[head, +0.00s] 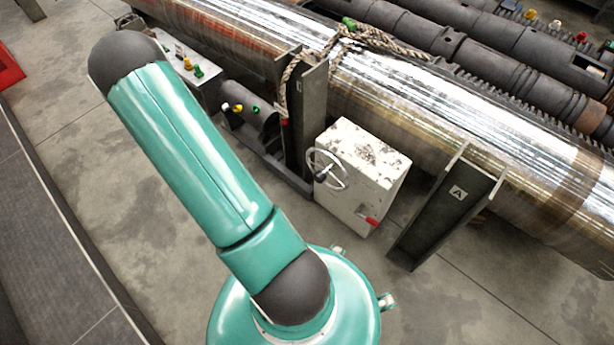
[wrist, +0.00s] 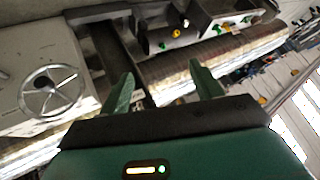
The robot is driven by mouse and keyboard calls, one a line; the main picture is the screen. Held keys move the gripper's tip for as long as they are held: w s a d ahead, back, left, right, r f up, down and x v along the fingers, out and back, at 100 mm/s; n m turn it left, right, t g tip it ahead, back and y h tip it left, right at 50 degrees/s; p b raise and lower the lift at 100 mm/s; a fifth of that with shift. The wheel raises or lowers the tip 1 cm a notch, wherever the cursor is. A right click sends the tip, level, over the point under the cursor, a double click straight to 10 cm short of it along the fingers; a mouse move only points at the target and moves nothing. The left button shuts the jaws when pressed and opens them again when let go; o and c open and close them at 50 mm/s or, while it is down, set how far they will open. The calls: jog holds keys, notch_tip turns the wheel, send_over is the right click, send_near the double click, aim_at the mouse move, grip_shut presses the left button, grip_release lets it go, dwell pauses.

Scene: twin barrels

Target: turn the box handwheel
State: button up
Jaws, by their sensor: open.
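The handwheel (head: 322,174) is a silver spoked ring on the front left face of a worn white box (head: 375,190) in the head view. In the wrist view the handwheel (wrist: 48,90) shows at the left, on the pale box face (wrist: 20,45). My gripper (wrist: 161,70) is open, its two green fingers apart with nothing held between them. The handwheel lies to the left of both fingers, apart from them. The head view shows my teal arm, but not my gripper.
A long shiny barrel (head: 440,115) runs behind the box, with dark metal supports (head: 445,215) on either side. A red handle (head: 372,221) sticks out low on the box. Rope (head: 345,40) is wound on the barrel. Concrete floor (head: 470,290) is clear in front.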

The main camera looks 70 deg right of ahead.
jog(key=s+d+f+m+g+h, duration=0.25)
jog(key=s+d+f+g, duration=0.2)
jog(key=s+f, duration=0.75)
jog(key=m+g+h, duration=0.2)
jog(key=m+g, duration=0.1)
jog(key=g, duration=0.1)
send_near(317, 179)
jog(key=shift+n, duration=0.25)
jog(key=x, duration=1.2)
jog(key=c, duration=1.4)
